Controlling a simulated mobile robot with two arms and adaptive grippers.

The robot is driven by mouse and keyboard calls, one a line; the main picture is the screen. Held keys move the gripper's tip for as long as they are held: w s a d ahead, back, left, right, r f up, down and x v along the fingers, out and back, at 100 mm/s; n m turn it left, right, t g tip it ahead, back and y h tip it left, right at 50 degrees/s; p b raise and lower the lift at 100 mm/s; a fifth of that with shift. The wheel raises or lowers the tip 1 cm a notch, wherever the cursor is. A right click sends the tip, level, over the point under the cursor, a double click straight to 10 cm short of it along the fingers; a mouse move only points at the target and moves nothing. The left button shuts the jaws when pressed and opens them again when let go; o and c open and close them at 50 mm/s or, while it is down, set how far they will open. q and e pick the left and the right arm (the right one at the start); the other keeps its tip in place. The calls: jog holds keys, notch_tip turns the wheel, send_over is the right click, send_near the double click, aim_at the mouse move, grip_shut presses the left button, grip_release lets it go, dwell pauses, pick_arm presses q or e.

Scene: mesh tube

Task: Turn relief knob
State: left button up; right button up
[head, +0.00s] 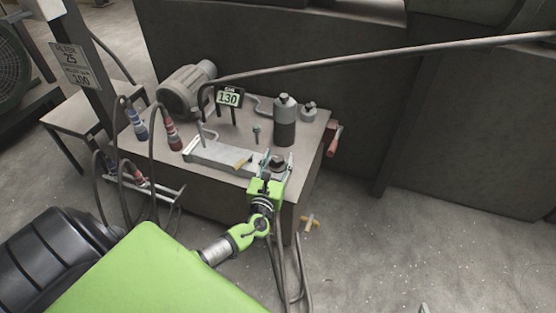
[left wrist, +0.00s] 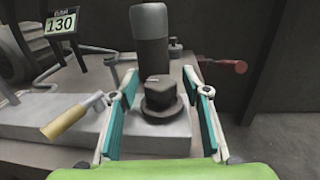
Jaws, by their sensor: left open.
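The dark relief knob (left wrist: 161,93) sits on a light grey block (left wrist: 60,121) in the left wrist view. It has a wide round base and a narrower top with a pale mark. My left gripper (left wrist: 160,88) is open, with one teal-lined finger on each side of the knob and a gap to each. In the head view the left gripper (head: 276,165) is over the right end of the block (head: 215,154), and the knob (head: 278,160) shows partly between its fingers. My right gripper is not in view.
A brass-coloured handle (left wrist: 68,118) sticks out left of the left finger. A dark cylinder (left wrist: 152,40) stands behind the knob. A red-handled lever (left wrist: 228,66) is at the right. A display reading 130 (head: 229,97) and a motor (head: 186,88) stand on the bench (head: 190,178).

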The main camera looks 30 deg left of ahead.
pick_arm(q)
jog(key=shift+w, duration=0.2)
jog(key=c, duration=1.1)
